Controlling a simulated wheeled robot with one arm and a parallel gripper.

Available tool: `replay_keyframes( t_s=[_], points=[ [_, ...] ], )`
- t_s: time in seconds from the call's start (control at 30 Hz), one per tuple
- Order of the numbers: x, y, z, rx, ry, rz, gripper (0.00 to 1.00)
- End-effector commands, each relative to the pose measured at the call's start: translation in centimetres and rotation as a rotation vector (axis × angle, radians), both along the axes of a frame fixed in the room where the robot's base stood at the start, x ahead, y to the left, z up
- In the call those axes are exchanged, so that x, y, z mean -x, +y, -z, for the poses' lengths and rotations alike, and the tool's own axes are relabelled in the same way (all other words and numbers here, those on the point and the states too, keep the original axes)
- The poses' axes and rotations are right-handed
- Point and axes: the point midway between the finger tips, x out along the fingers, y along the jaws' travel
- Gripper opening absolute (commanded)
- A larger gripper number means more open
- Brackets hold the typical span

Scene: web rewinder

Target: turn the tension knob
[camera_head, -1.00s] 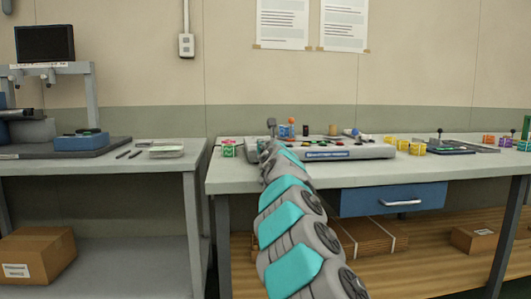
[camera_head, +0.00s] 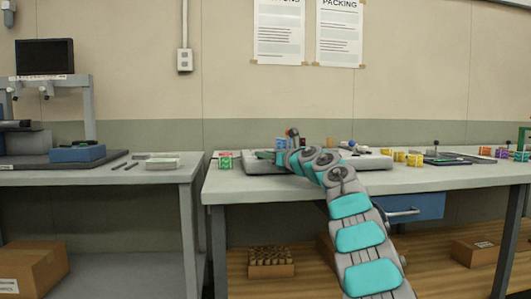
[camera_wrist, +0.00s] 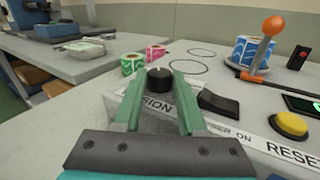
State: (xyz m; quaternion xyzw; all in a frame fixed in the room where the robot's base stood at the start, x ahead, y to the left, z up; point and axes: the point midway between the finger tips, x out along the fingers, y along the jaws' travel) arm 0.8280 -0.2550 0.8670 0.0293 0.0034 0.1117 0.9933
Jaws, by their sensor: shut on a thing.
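The tension knob (camera_wrist: 159,81) is a black round knob with a pale mark on top, in the middle of the wrist view. It stands on the grey sloped panel (camera_wrist: 225,125), above a label of which "SION" shows. My gripper (camera_wrist: 158,76) has its two green fingers on either side of the knob and is shut on it. The knob is too small or hidden to make out there.
Right of the knob are a black rocker switch (camera_wrist: 218,102), a yellow button (camera_wrist: 288,125) and an orange-topped lever (camera_wrist: 264,42). Green (camera_wrist: 132,64) and pink (camera_wrist: 156,53) label rolls stand just behind the knob. A second table (camera_head: 95,178) is at the left, across a narrow gap.

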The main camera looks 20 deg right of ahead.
Motion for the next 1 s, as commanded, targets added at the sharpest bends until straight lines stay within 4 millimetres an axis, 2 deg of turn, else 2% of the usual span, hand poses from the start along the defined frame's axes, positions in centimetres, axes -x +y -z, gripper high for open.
replay_keyframes(
  t_s=[0.33, 0.87, 0.9, 1.0],
  points=[
    [-0.14, -0.15, -0.11, -0.001, -0.001, -0.089, 0.00],
    [-0.13, -0.17, 0.00, -0.001, -0.001, -0.102, 0.00],
    [-0.14, -0.15, 0.00, -0.001, 0.000, -0.102, 0.44],
    [-0.13, -0.16, 0.00, 0.000, 0.000, -0.102, 0.55]
  ],
)
